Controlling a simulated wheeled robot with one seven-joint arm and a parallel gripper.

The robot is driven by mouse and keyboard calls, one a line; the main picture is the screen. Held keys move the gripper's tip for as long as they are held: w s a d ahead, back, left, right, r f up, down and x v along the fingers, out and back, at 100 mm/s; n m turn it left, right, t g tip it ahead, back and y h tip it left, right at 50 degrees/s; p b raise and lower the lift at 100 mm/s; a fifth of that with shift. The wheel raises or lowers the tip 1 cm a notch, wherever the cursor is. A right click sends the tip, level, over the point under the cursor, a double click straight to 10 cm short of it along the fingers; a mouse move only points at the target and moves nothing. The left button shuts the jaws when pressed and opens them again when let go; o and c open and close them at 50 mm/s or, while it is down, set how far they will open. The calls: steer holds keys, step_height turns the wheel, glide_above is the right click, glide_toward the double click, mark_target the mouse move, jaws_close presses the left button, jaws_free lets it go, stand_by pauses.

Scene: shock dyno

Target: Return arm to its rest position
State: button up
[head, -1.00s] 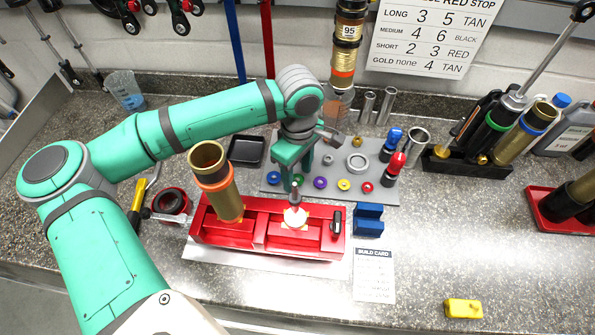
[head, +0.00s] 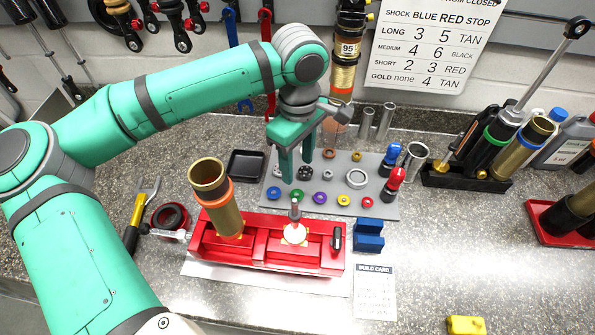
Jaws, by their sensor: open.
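My gripper (head: 297,176) is open and empty in the head view. Its two green fingers point down above the grey parts mat (head: 382,208), behind the red vise fixture (head: 322,261). My arm (head: 190,88) reaches across from the left with its wrist raised. The fixture holds a gold cylinder with an orange band (head: 213,190) upright in its left part. A small upright shaft with a white round base (head: 295,233) stands in its middle.
Several coloured rings lie on the mat, beside blue-capped and red-capped bottles. A blue block (head: 368,236) and a build card (head: 375,292) lie right of the fixture. A black rack (head: 465,180) of shocks stands at right. The front right counter is mostly clear.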

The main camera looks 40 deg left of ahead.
steer(key=shift+r, duration=0.3)
stand_by(0.4)
